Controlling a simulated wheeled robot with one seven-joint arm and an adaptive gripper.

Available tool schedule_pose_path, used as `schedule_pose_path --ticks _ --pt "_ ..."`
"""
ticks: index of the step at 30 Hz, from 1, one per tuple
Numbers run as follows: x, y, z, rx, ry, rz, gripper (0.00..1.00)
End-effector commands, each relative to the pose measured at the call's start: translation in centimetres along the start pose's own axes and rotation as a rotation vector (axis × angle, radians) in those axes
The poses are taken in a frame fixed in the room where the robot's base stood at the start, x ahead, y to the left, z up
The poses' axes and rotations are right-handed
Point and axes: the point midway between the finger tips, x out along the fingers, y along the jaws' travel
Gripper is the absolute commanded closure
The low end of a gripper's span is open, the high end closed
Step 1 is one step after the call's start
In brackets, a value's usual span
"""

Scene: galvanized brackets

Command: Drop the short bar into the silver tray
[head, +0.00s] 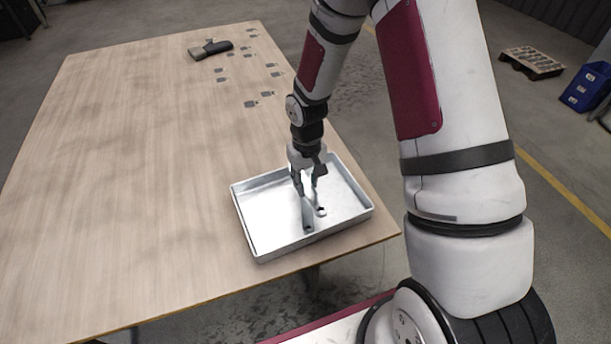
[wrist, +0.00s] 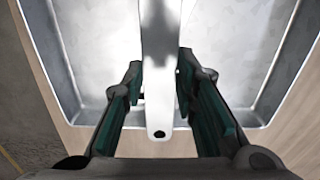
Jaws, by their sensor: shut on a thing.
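The silver tray (head: 262,215) sits at the near right corner of the wooden table, and its floor and walls fill much of the wrist view (wrist: 225,50). My gripper (head: 308,186) is over the tray, pointing down, with its fingers (wrist: 159,85) shut on the short bar. The short bar (head: 307,213) is a flat grey metal strip with a hole near its end. In the wrist view the bar (wrist: 160,45) runs between the two green finger pads. I cannot tell whether its lower end touches the tray floor.
The table's left and middle (head: 130,180) are clear. A pallet (head: 532,62) and blue crate (head: 588,88) stand on the floor.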

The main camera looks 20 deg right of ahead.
Motion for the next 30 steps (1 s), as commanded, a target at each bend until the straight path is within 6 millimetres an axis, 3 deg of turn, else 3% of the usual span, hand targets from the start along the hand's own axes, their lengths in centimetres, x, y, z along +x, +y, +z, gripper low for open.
schedule_pose_path --ticks 5,14,15,18,30 --pt "1.9 0.0 -0.1 0.0 0.0 0.0 1.0" --pt "2.1 0.0 0.0 0.0 0.002 0.0 1.0" --pt "2.1 0.0 0.0 0.0 0.002 0.0 0.72" --pt "2.1 0.0 0.0 0.0 0.002 0.0 0.5" --pt "1.6 0.0 -0.1 0.001 0.002 0.0 0.5"
